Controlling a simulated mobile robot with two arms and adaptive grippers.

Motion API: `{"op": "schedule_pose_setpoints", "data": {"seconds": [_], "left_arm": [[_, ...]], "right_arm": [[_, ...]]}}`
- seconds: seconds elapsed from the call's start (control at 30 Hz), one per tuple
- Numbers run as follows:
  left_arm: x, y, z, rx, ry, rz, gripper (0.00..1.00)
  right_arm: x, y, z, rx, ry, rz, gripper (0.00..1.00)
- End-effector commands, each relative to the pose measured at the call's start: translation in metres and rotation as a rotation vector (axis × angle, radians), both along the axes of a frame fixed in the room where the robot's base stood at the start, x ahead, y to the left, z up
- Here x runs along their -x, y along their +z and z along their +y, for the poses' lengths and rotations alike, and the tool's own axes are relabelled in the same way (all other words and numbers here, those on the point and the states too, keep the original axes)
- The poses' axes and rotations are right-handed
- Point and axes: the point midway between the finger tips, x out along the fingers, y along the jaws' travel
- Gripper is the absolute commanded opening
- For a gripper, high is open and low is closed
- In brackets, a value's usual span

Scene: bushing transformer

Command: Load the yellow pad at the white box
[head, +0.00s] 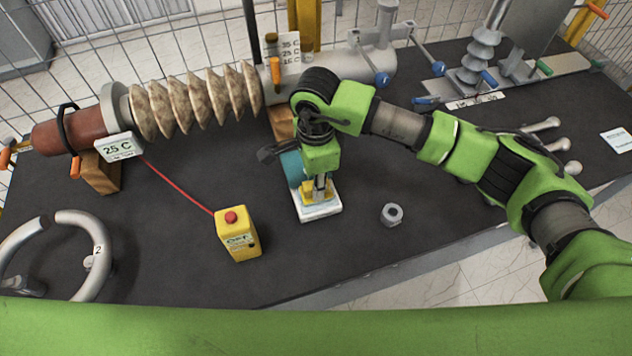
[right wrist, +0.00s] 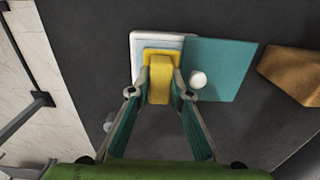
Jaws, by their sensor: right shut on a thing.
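The white box (head: 322,211) lies flat on the dark table near its front middle. My right gripper (head: 318,190) points down over it, shut on the yellow pad (head: 307,187). In the right wrist view the yellow pad (right wrist: 160,80) is between the fingertips of my right gripper (right wrist: 160,88), over the white box (right wrist: 138,46). I cannot tell whether the pad touches the box. A teal flat piece (right wrist: 222,65) adjoins the box, with a small white round knob (right wrist: 198,79) beside the pad. My left gripper is not in view.
A yellow box with a red button (head: 238,234) stands to the left, with a red cable. A metal nut (head: 392,214) lies to the right. The ribbed bushing (head: 195,100) on wooden blocks (head: 101,174) lies behind. The table front between the button box and nut is mostly clear.

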Motion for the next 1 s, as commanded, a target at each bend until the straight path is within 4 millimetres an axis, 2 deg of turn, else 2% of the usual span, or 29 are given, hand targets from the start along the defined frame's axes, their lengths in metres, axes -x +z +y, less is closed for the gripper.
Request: {"op": "schedule_pose_setpoints", "data": {"seconds": [1.0], "left_arm": [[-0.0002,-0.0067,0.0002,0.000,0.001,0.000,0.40]], "right_arm": [[0.0009,-0.0027,-0.0005,0.002,0.000,0.003,0.02]]}}
